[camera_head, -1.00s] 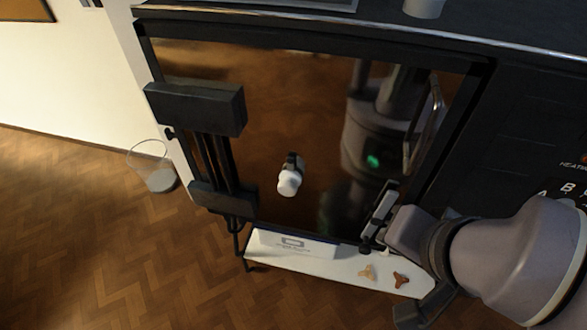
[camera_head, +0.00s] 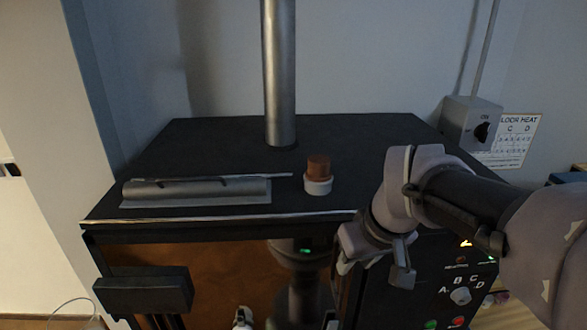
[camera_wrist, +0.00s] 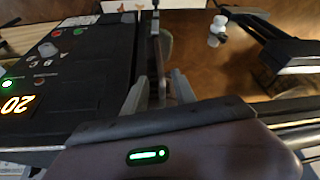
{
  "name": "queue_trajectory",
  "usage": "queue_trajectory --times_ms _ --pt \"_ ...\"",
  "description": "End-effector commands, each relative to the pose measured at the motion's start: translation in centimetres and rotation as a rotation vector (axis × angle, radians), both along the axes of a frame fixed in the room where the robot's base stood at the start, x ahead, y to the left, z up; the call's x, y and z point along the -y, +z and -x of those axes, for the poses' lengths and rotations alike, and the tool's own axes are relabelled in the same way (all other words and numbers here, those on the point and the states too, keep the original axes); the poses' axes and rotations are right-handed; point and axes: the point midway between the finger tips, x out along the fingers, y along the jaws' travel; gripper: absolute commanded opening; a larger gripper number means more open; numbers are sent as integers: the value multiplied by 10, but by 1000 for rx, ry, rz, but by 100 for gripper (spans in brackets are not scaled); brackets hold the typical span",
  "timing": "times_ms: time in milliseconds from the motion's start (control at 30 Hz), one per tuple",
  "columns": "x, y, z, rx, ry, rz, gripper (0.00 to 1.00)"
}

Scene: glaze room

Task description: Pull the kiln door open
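The kiln door (camera_head: 175,262) is a glossy brown reflecting panel on the kiln front, and it looks shut. Its lower part is cut off in the head view. In the wrist view the door (camera_wrist: 228,65) fills the right side, with its upright bar handle (camera_wrist: 157,62) near the middle. My gripper (camera_wrist: 158,92) is open, with its pale fingers apart on either side of the handle's line. I cannot tell whether they touch it. In the head view my arm hangs down at the door's right side and the fingertips are mostly hidden.
A control panel (camera_head: 462,283) with a knob and lit buttons is right of the door. The kiln top (camera_head: 225,150) carries a flue pipe (camera_head: 279,75), a grey bar-shaped piece (camera_head: 195,192) and a brown-and-white cup-like object (camera_head: 318,177). A dark hinge block (camera_head: 145,288) is at left.

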Motion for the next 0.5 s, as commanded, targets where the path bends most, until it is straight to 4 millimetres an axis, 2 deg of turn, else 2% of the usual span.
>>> queue_trajectory --times_ms 33,200,333,500 --pt "-2 -18 -4 -5 1 -1 33" --pt "-4 -55 -20 -3 0 0 33" --pt "-6 -73 -28 -1 -1 -1 33" --pt "-7 -83 -33 0 -1 0 33"
